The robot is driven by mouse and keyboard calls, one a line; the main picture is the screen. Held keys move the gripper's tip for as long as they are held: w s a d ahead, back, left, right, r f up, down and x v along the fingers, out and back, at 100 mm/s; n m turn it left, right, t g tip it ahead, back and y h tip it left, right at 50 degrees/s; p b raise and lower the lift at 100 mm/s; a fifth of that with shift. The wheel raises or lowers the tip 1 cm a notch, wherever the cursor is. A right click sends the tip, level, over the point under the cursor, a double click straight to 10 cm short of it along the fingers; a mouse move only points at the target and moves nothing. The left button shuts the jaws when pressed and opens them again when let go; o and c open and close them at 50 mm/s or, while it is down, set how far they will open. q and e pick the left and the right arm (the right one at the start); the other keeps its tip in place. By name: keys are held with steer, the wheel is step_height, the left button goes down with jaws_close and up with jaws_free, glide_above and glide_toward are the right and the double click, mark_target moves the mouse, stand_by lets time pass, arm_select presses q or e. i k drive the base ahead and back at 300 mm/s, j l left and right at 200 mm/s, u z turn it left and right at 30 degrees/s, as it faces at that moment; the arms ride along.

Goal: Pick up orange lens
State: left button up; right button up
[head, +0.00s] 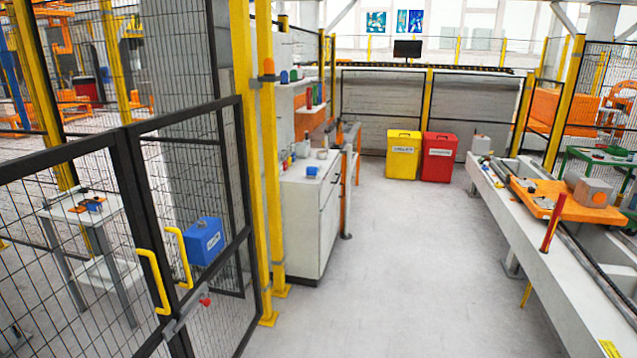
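Neither of my grippers is in view.
A black mesh gate (125,200) with yellow handles stands at the left. A white cabinet (305,222) lies beyond the yellow posts. Yellow (403,158) and red (438,160) bins stand at the back. A long white bench (560,265) runs along the right. The grey floor (400,270) between is clear.

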mark_target(269, 69)
steer(key=i+z, duration=0.15)
steer(key=i, duration=2.05)
